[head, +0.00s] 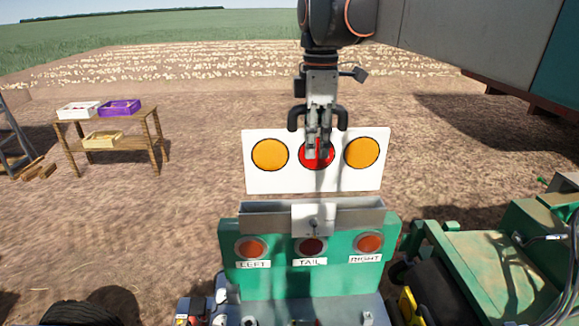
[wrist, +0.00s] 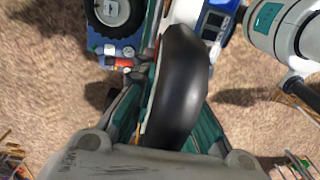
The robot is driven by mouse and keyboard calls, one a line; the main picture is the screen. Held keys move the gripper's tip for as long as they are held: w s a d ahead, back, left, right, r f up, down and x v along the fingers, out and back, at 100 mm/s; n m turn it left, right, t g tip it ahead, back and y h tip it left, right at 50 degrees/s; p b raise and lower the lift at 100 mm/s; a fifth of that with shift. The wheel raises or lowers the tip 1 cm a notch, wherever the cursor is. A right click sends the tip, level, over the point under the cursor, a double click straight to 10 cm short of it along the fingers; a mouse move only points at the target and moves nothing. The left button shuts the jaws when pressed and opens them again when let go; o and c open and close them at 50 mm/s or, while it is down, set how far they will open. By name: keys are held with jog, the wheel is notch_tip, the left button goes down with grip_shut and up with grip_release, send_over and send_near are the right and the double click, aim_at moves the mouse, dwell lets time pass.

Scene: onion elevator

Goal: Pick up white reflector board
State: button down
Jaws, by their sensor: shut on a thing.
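The white reflector board (head: 288,182) has two orange discs and a red disc between them. It hangs upright in the head view, above the green panel (head: 280,282). My gripper (head: 317,148) is shut on the board at its middle, in front of the red disc, which it partly covers.
The panel has a grey open-topped holder (head: 262,215) and lamps marked LEFT, TAIL and RIGHT. Green machinery (head: 470,270) stands at right. A wooden shelf (head: 110,145) with several crates stands at left. Bare soil lies between.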

jog(key=r, duration=0.7)
jog(key=r+b, duration=0.1)
jog(key=r, duration=0.3)
jog(key=shift+s+a+r, duration=0.15)
jog(key=shift+s, duration=0.1)
jog(key=shift+w, duration=0.1)
